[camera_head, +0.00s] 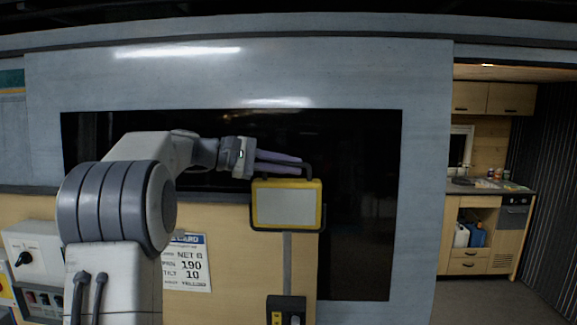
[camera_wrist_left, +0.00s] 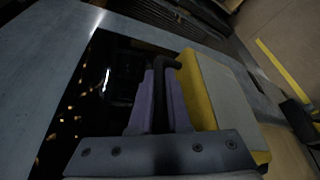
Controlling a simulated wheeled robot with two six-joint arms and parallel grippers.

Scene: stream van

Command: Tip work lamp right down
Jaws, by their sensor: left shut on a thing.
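The work lamp (camera_head: 287,205) is a yellow-framed rectangle with a pale grey panel and a black handle on top. It stands at the middle of the head view, in front of the dark window. My left gripper (camera_head: 300,166) comes in from the left, and its purple fingers are shut on the lamp's black handle. In the left wrist view the lamp (camera_wrist_left: 222,95) is at the right, and the handle (camera_wrist_left: 165,64) runs between the fingers. My right gripper is not in view.
A notice sheet (camera_head: 188,262) and a white control box (camera_head: 33,250) are on the wooden panel at the left. A black socket unit (camera_head: 286,308) is below the lamp. A kitchen counter (camera_head: 488,188) stands through the opening at the right.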

